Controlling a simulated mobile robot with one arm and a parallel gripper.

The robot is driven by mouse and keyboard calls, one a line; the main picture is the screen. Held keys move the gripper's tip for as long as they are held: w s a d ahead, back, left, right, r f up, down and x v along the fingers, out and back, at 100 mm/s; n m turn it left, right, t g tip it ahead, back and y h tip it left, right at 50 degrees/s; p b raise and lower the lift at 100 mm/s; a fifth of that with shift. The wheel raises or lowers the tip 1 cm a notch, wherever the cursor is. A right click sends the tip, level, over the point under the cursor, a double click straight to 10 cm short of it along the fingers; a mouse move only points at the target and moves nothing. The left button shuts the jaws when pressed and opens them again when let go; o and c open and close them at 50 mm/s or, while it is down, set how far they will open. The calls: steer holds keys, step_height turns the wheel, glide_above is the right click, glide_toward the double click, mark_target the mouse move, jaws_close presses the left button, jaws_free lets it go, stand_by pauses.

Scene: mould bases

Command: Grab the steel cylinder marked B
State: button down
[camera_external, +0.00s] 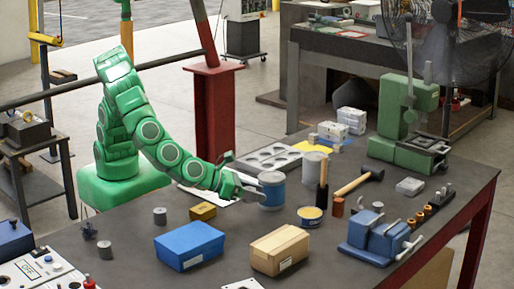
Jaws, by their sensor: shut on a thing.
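My gripper (258,191) is at the end of my green arm, low over the middle of the workbench. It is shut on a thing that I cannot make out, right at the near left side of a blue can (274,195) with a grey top. I cannot tell whether the fingers touch the can.
A blue box (189,246), a cardboard box (280,250) and a small brass-coloured block (202,211) lie in front. A yellow-topped tin (310,216), a hammer (358,181) and a blue vise (378,238) are to the right. A grey can (314,167) and mould tray (268,158) stand behind.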

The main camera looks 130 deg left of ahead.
steer(key=s+r, duration=0.5)
steer(key=s, duration=0.4)
steer(key=shift+s+d, duration=0.2)
steer(key=shift+s, duration=0.15)
